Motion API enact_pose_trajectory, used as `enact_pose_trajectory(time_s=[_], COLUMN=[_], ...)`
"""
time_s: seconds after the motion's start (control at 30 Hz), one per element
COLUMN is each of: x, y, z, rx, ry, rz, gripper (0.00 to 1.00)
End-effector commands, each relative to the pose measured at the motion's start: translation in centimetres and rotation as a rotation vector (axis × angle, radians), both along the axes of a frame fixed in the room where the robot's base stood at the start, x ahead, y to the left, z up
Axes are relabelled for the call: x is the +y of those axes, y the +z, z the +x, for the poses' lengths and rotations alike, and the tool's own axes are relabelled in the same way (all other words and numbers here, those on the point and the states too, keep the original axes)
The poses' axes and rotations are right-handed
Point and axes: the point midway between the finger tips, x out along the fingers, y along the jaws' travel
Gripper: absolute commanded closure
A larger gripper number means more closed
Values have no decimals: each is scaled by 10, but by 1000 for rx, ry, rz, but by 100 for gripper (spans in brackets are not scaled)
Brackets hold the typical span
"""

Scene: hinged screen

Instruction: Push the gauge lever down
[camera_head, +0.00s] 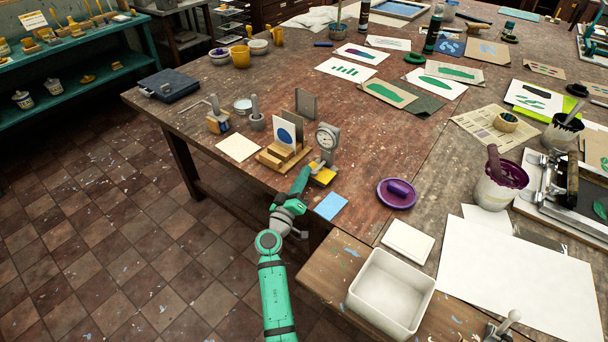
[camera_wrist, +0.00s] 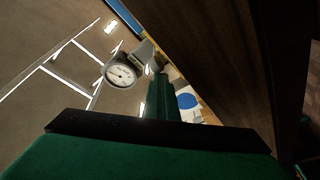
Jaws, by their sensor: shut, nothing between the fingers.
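The gauge (camera_head: 327,137) has a round white dial and stands upright near the table's front edge, on a small stand with a yellow part (camera_head: 322,176). In the wrist view the gauge dial (camera_wrist: 121,74) is just left of my gripper (camera_wrist: 158,78). My gripper (camera_head: 304,174) is shut and empty, low beside the front of the gauge stand. I cannot make out the lever clearly; my gripper partly covers the stand, and I cannot tell whether they touch.
A wooden holder (camera_head: 270,158) with a blue-dot card (camera_head: 285,134) stands left of the gauge. A white tray (camera_head: 425,287) is at the front right. The table edge runs under my arm.

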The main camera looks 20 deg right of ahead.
Motion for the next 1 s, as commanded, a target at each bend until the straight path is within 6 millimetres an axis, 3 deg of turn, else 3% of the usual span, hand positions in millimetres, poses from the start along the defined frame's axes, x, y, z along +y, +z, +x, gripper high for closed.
enact_pose_trajectory(time_s=[0.03, 0.47, 1.0], x=[-11, -5, 65], y=[-8, -13, -19], z=[-6, -12, -68], rx=[9, 14, 4], ry=[-22, -20, -1], rz=[9, 9, 1], gripper=[100, 100, 100])
